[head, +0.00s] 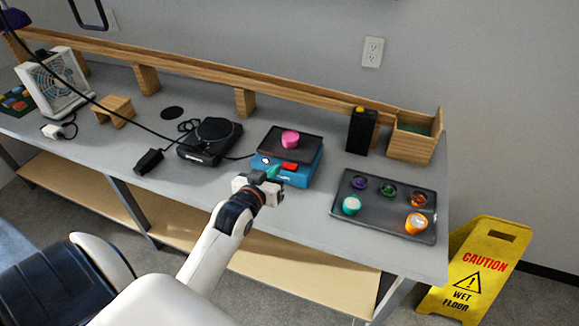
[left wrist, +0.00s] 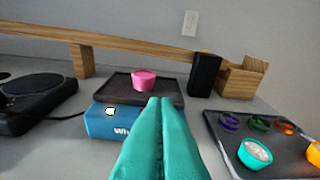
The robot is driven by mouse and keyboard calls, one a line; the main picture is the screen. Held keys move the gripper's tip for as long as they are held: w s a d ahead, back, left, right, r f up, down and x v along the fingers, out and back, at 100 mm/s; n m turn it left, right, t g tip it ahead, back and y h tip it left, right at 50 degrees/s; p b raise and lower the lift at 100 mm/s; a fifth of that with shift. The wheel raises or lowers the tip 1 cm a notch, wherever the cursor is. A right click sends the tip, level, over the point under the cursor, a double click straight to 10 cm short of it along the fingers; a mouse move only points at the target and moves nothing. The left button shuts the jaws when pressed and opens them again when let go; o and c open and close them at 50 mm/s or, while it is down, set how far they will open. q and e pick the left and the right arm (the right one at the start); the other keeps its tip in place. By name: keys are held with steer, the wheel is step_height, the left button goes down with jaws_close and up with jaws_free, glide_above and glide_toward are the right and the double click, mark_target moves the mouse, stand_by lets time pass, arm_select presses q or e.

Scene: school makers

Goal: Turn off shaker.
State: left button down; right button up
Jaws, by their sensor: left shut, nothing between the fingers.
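The shaker (head: 298,177) is a blue box with a black platform (head: 303,147) on top, standing near the front edge of the bench. A pink container (head: 290,139) sits on the platform. Its front panel carries a red switch (head: 290,169) and a small white spot. In the left wrist view the shaker (left wrist: 101,122) shows its blue front, the white spot and part of its lettering. My left gripper (head: 273,172) is shut and empty, its teal fingers right at the shaker's front, beside the red switch. In the left wrist view the fingers hide the switch; contact cannot be told. My right gripper is not in view.
A black stirrer-like device (head: 209,142) with a cable stands left of the shaker. A dark tray (head: 345,204) with several small round containers lies to the right. A black box (head: 361,131) and wooden bin (head: 412,145) stand behind. A yellow caution sign (head: 474,268) stands on the floor.

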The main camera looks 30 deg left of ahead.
arm_select(q)
steer(key=shift+w+a+f+p, duration=0.25)
steer(key=shift+w+f, duration=0.85)
steer(key=shift+w, duration=0.5)
steer(key=shift+w+a+f+p, duration=0.25)
steer(key=shift+w+f, duration=0.8)
steer(key=shift+w, duration=0.55)
steer(key=shift+w+a+f+p, duration=0.25)
steer(key=shift+w+f, duration=0.85)
steer(key=shift+w, duration=0.5)
steer(key=shift+d+f, duration=0.2)
steer(key=shift+f, duration=0.15)
steer(key=s+d+r+p, duration=0.2)
steer(key=s+r, duration=0.4)
steer(key=s, duration=0.3)
steer(key=shift+d+r, duration=0.25)
steer(key=shift+d, duration=0.25)
